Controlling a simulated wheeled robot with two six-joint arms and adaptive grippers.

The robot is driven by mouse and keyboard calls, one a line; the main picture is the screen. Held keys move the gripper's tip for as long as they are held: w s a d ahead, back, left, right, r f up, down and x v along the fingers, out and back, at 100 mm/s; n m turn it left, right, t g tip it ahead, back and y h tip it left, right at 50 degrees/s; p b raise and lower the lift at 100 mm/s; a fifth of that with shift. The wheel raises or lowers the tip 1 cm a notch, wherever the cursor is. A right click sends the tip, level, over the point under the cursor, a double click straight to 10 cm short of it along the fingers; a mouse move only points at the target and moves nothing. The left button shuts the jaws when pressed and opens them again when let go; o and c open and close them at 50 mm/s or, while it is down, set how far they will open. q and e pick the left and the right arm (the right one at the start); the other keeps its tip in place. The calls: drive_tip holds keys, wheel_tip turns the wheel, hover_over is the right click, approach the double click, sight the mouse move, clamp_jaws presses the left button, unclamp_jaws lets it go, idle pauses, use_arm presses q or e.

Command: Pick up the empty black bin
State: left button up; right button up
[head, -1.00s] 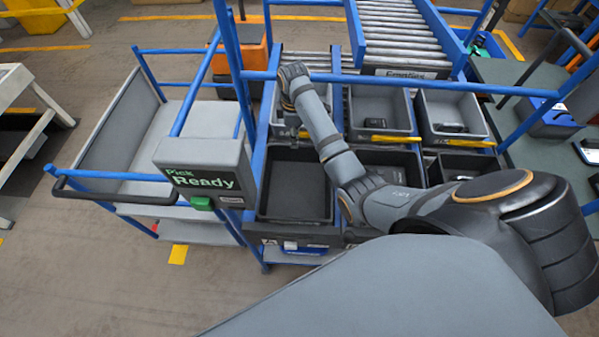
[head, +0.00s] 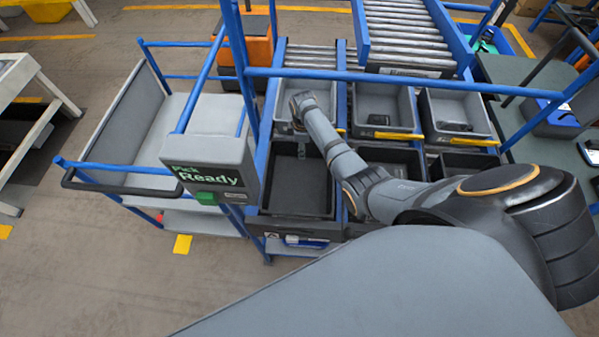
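The empty black bin (head: 297,186) sits in the front row of the blue-framed rack, at its left end. Its floor looks bare. My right arm reaches from the lower right over the rack. Its wrist end, with the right gripper (head: 300,122), is over the grey bin behind the black one, close to the black bin's far rim. The fingers are mostly hidden by the wrist and too small to read. I cannot tell whether they touch the rim. My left gripper is out of view.
Grey bins (head: 455,117) with dark items stand behind the front row. More black bins (head: 465,165) lie to the right. A "Pick Ready" sign box (head: 212,165) stands left of the black bin. A blue rail (head: 400,80) crosses above the rack. A grey cart (head: 125,130) is at left.

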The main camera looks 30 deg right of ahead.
clamp_jaws()
drive_tip(key=shift+r, duration=0.1)
idle(0.6)
